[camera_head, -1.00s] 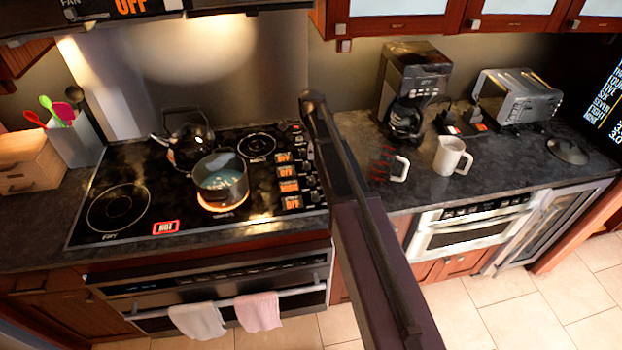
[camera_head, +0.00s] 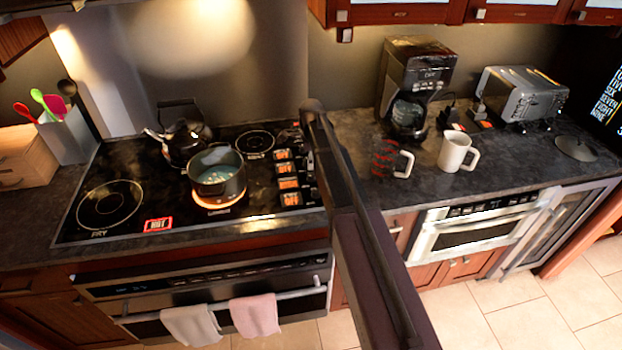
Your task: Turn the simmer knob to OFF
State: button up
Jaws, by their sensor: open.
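The stove knobs (camera_head: 310,177) stand in a row along the right edge of the black cooktop (camera_head: 140,165), partly hidden by my dark arm. Orange-lit labels (camera_head: 288,184) line up beside them. The lowest label reads OFF; the others are too small to read surely, and I cannot tell which knob is the simmer one. A dark pot (camera_head: 218,175) with pale bluish contents sits on the front burner (camera_head: 217,206), which glows orange. My arm rises from the bottom, its upper end near the cooktop's right edge. I cannot make out my gripper.
A black kettle (camera_head: 186,142) stands behind the pot. A red HOT sign (camera_head: 158,224) glows on the cooktop. Towels (camera_head: 254,315) hang on the oven handle.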

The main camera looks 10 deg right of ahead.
aim_at(311, 174)
jog(key=shift+f+b, duration=2.95)
jog(key=shift+f, duration=0.3)
grip_shut()
